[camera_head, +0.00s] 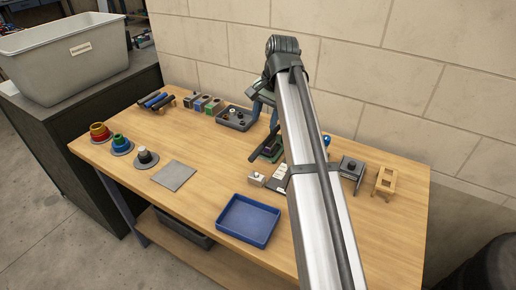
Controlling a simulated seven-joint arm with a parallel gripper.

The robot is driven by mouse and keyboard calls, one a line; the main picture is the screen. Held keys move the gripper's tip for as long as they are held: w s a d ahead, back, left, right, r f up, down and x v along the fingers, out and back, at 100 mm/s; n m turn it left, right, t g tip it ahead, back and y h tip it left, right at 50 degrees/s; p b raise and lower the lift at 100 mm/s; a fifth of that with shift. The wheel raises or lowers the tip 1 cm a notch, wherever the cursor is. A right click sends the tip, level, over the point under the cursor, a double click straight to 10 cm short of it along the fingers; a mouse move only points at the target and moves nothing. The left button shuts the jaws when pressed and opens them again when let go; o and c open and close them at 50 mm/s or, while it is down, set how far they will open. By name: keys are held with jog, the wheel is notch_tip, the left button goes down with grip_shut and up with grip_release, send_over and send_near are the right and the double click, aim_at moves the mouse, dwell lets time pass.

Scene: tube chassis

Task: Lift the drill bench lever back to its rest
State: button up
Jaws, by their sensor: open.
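Contact with the lever cannot be made out.
A blue tray (248,220) lies at the front, with a grey mat (173,175) to its left. Several coloured round pieces stand at the left edge. A dark parts tray (237,118) is left of the drill bench. A wooden stand (387,181) is at right. A wall closes the back.

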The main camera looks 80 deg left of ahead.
aim_at(257, 151)
jog(key=f, duration=0.4)
jog(key=s+a+f, duration=0.1)
jog(key=f, duration=0.4)
jog(key=a+f, duration=0.1)
jog(key=f, duration=0.3)
jog(key=shift+s+f, duration=0.15)
jog(key=shift+s, duration=0.25)
grip_shut()
